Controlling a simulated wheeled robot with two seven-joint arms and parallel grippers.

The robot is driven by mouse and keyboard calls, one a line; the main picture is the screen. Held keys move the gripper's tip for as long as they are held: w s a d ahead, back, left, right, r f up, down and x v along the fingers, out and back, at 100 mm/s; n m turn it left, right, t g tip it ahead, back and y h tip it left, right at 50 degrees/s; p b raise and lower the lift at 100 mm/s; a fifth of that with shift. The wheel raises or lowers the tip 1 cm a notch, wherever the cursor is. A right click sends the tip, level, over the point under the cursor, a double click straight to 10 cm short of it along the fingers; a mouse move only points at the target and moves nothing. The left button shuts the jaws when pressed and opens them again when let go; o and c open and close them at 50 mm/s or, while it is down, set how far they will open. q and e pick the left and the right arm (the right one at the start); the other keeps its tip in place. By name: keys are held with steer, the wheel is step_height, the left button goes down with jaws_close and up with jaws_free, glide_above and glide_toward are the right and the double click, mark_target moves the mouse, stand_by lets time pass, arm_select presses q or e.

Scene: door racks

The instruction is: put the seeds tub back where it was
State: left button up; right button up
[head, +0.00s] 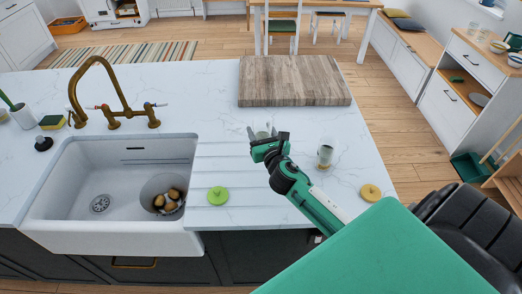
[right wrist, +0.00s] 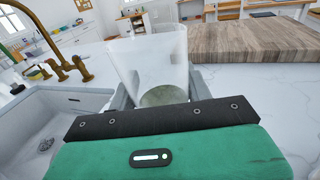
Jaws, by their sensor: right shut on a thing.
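My right gripper (head: 266,136) is shut on a clear, translucent tub (head: 263,131) above the white counter, in front of the wooden board. In the right wrist view the held tub (right wrist: 152,62) stands roughly upright between the fingers, with a grey-green layer at its bottom. I cannot tell for sure if this layer is seeds. A second clear tub (head: 325,156) with brownish contents stands on the counter to the right of my right arm. My left gripper is not in view.
A green lid (head: 218,196) lies beside the sink (head: 115,225), and a yellow lid (head: 370,192) lies near the counter's right edge. The wooden board (head: 293,82) lies at the back. Counter around the tubs is mostly clear.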

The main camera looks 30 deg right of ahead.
step_height(320, 180, down, 5)
steer(key=shift+r+b, duration=0.2)
steer(key=shift+b, duration=0.1)
step_height(320, 180, down, 4)
steer(key=shift+r+b, duration=0.25)
steer(key=shift+b, duration=0.3)
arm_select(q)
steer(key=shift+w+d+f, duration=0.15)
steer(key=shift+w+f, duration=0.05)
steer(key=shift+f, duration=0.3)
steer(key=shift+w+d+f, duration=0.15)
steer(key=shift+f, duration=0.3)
arm_select(e)
steer(key=shift+f, duration=0.2)
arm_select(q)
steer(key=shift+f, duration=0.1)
arm_select(e)
steer(key=shift+f, duration=0.15)
steer(key=o, duration=0.7)
steer(key=shift+f, duration=0.1)
steer(key=shift+c, duration=0.2)
steer(key=o, duration=0.4)
steer(key=shift+o, duration=0.2)
